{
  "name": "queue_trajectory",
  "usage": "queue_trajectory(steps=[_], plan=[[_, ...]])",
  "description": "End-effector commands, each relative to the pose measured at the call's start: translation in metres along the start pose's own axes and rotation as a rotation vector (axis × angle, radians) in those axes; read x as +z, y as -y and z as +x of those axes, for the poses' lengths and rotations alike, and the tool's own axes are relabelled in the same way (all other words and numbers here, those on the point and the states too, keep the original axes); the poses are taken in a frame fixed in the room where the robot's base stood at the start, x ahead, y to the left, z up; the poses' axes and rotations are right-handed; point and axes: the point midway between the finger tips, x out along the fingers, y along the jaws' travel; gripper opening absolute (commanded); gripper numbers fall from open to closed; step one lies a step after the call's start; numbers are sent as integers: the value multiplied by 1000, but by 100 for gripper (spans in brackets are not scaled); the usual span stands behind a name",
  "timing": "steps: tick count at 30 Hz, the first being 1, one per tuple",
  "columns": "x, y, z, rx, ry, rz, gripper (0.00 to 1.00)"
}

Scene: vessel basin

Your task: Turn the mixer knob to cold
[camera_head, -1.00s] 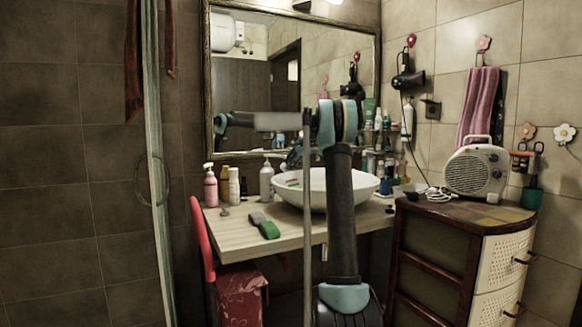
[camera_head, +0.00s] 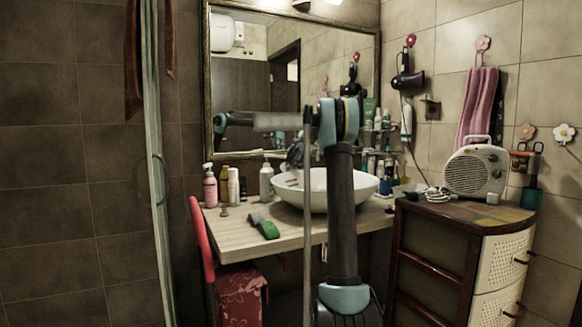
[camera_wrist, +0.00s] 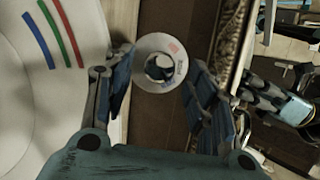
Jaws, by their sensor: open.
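The mixer knob appears in the wrist view as a pale round disc (camera_wrist: 150,45) with a dark centre and small red and blue marks. My gripper (camera_wrist: 158,72) is open, with one blue-grey finger on each side of the disc in the picture. I cannot tell whether either finger touches it. In the head view my gripper (camera_head: 296,152) is above the back of the white basin, partly hidden by my arm, and the knob cannot be made out. The basin (camera_head: 300,192) stands on the wooden counter; it also shows in the wrist view (camera_wrist: 35,115) with blue, green and red stripes.
The mirror (camera_head: 240,100) is right behind the basin. Several bottles (camera_head: 266,180) stand left of it, and a green-and-black brush (camera_head: 264,226) lies on the wooden counter (camera_head: 235,232). A heater (camera_head: 476,170) sits on the cabinet at right.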

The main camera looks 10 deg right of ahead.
Motion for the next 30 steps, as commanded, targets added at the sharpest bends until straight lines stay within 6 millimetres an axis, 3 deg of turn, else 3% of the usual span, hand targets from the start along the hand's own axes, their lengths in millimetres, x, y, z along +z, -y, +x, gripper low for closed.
queue_trajectory(steps=[9,15,30], plan=[[-1,0,-61,0,-2,1,52],[-1,0,-88,0,-1,2,52],[-1,0,-98,0,-1,1,52]])
